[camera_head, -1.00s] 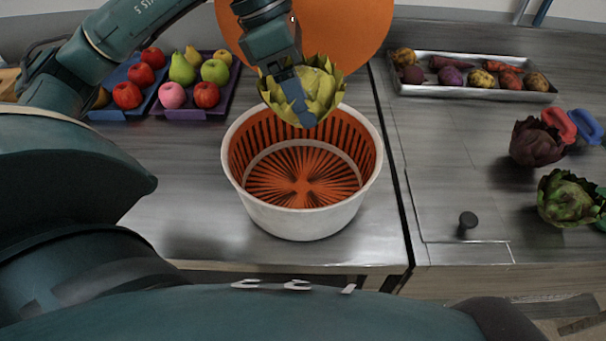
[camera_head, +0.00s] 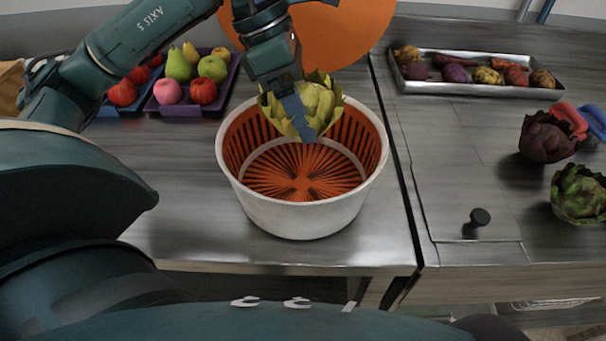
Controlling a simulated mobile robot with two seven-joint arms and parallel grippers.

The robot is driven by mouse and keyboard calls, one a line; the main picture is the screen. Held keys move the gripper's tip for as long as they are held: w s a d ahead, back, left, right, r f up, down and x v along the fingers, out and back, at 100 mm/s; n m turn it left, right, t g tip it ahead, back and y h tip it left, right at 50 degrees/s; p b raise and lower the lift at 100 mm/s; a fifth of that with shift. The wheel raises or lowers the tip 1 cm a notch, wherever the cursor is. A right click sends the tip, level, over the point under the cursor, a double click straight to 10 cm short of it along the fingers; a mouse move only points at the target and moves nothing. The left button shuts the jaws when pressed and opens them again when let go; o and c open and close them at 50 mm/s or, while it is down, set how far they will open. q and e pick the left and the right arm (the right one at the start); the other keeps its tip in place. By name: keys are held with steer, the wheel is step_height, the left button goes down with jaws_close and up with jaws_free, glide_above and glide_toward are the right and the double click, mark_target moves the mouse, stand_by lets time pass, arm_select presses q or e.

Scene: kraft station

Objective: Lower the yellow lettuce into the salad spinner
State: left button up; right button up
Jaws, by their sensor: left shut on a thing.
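The yellow lettuce (camera_head: 322,100) is a yellow-green leafy head. My left gripper (camera_head: 303,122) is shut on it, one blue finger showing in front of the leaves. The lettuce is over the back part of the salad spinner, its lower leaves overlapping the back rim in the picture; I cannot tell how far it is below the rim. The salad spinner (camera_head: 297,218) is a white bowl with an orange slatted basket (camera_head: 290,178) inside, open at the top. The basket's floor is bare where it shows. My right gripper is not in view.
An orange disc (camera_head: 345,35) stands behind the spinner. Fruit fills a purple tray (camera_head: 231,84) at the back left. A metal tray (camera_head: 470,90) of vegetables is at the back right. A dark red lettuce (camera_head: 543,140) and a green lettuce (camera_head: 580,195) lie at the right.

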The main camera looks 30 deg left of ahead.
arm_select(q)
steer(key=shift+f+b, duration=0.75)
steer(key=shift+f, duration=0.25)
steer(key=shift+f+b, duration=1.15)
steer(key=shift+f, duration=0.1)
steer(key=shift+f+b, duration=0.4)
steer(key=shift+f, duration=0.05)
steer(key=shift+f+b, duration=0.6)
steer(key=shift+f, duration=0.1)
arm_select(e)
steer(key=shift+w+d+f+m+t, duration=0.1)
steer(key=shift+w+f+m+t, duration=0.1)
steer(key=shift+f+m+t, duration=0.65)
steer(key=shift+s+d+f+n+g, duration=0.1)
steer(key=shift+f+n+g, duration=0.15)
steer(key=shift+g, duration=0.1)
arm_select(q)
steer(key=shift+f+b, duration=1.45)
steer(key=shift+f, duration=0.15)
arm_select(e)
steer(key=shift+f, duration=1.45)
arm_select(q)
steer(key=shift+f+b, duration=0.9)
steer(key=shift+f, duration=0.1)
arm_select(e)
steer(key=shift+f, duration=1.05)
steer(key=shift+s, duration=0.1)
